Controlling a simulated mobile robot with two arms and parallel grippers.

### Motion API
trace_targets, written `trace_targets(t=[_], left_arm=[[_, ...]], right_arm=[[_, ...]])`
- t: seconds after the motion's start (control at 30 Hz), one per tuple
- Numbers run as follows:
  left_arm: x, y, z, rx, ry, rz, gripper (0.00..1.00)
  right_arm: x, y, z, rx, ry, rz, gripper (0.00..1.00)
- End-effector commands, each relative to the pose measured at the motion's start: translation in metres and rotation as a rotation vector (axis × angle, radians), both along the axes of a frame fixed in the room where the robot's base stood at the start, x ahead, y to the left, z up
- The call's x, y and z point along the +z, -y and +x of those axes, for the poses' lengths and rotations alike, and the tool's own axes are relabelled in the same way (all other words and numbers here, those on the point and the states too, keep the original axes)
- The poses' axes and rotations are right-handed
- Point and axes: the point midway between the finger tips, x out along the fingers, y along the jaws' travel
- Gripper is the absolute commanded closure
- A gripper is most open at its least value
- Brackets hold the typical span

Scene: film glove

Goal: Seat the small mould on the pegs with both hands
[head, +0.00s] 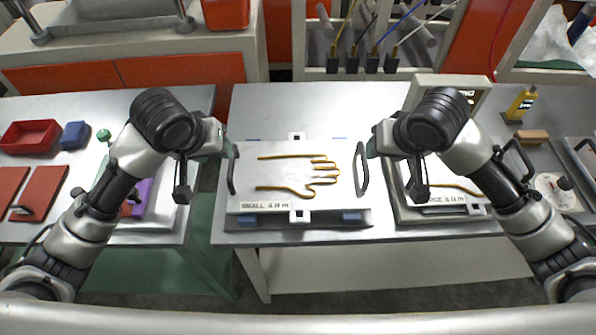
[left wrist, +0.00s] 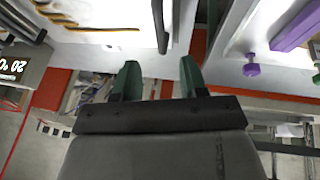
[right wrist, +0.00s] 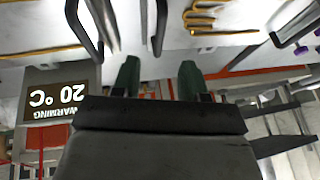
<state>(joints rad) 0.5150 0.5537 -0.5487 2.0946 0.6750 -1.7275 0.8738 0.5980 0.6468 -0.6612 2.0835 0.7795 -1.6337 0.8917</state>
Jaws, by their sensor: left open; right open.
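The small mould (head: 280,190), a pale plate with an orange hand outline and a "SMALL" label, lies in the middle of the bench. Tabs with dark marks show at its far edge (head: 297,136) and near edge (head: 300,215); whether pegs fill them I cannot tell. My left gripper (head: 227,148) is open beside its left handle (head: 232,170). In the left wrist view that handle (left wrist: 159,25) lies ahead, between the fingertips (left wrist: 160,75). My right gripper (head: 372,148) is open beside its right handle (head: 361,170), which lies ahead of the fingertips (right wrist: 159,75) in the right wrist view (right wrist: 161,25).
Blue blocks (head: 352,217) show under the mould's near edge. Another mould (head: 400,209) with a partly hidden label lies close on the right. A warning display (right wrist: 55,100) stands behind it.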

Motion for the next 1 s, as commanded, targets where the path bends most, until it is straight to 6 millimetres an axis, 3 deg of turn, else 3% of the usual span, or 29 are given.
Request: trace_targets(t=[0.3, 0.5, 0.7, 1.0], left_arm=[[-0.052, 0.009, 0.022, 0.002, -0.003, 0.001, 0.57], [-0.077, 0.014, 0.033, 0.001, -0.001, 0.002, 0.57], [-0.087, 0.016, 0.037, 0.0, 0.0, 0.001, 0.57], [-0.088, 0.016, 0.037, 0.001, 0.001, 0.001, 0.6]], right_arm=[[-0.052, -0.011, 0.021, -0.001, -0.004, 0.001, 0.57], [-0.077, -0.017, 0.031, 0.001, -0.002, 0.001, 0.57], [-0.088, -0.019, 0.036, 0.001, -0.001, 0.0, 0.57], [-0.088, -0.019, 0.036, 0.001, -0.001, 0.0, 0.6]])
